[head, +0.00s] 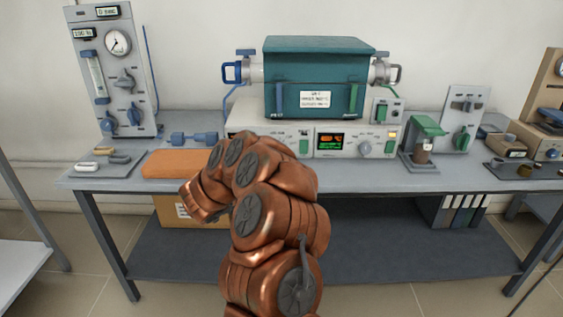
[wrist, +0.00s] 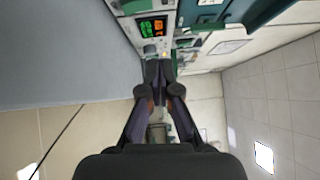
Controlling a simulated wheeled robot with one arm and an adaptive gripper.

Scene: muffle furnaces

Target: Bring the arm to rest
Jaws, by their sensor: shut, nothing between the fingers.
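My arm is copper-coloured and rises in front of the grey bench (head: 370,182) in the head view, folded with its end toward the left. The gripper itself is hidden behind the arm there. In the wrist view my gripper (wrist: 159,72) is dark, with its fingertips together and nothing between them. Beyond the fingertips is the furnace's control panel with its lit display (wrist: 152,27). I cannot tell the gap between the fingertips and the panel.
A teal furnace (head: 315,85) stands on a white control unit (head: 270,130) on the bench. A gauge panel (head: 118,60) is at left, near an orange mat (head: 172,164). A green-topped device (head: 427,140) is at right. A cardboard box (head: 170,212) and binders (head: 455,212) are below.

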